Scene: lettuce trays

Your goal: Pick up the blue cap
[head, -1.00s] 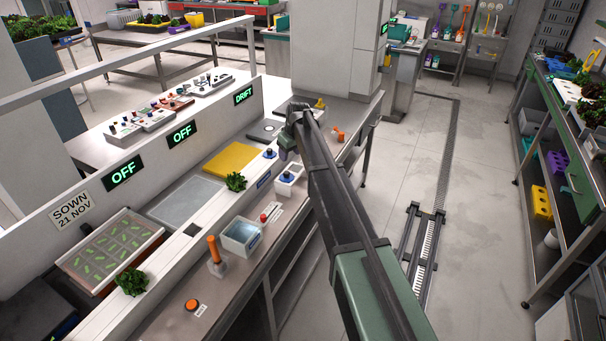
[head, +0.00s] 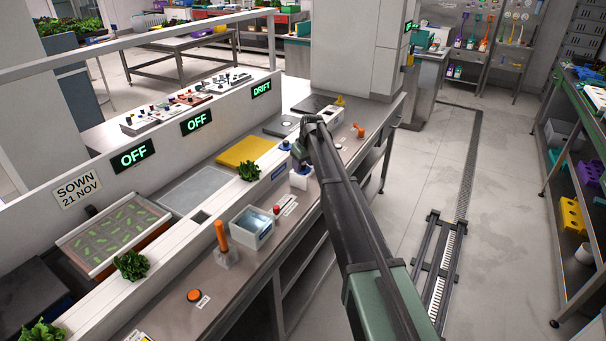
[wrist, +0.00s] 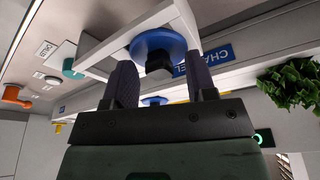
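A blue round cap with a black knob sits on a white box (head: 299,181) on the bench's front shelf. In the wrist view the blue cap (wrist: 146,44) is close, just beyond my fingertips and roughly between them. My gripper (wrist: 163,78) is open and empty, its two dark fingers apart. In the head view my gripper (head: 301,160) is just above the white box and hides part of the cap. A second blue piece (head: 285,145) sits on the ledge behind; it shows small between the fingers in the wrist view (wrist: 154,100).
A blue-grey bin (head: 251,228), an orange-handled tool (head: 221,238) and an orange button (head: 194,296) stand along the shelf to the left. A leafy plant (head: 249,171) sits on the ledge. An orange knob (head: 360,131) is to the right.

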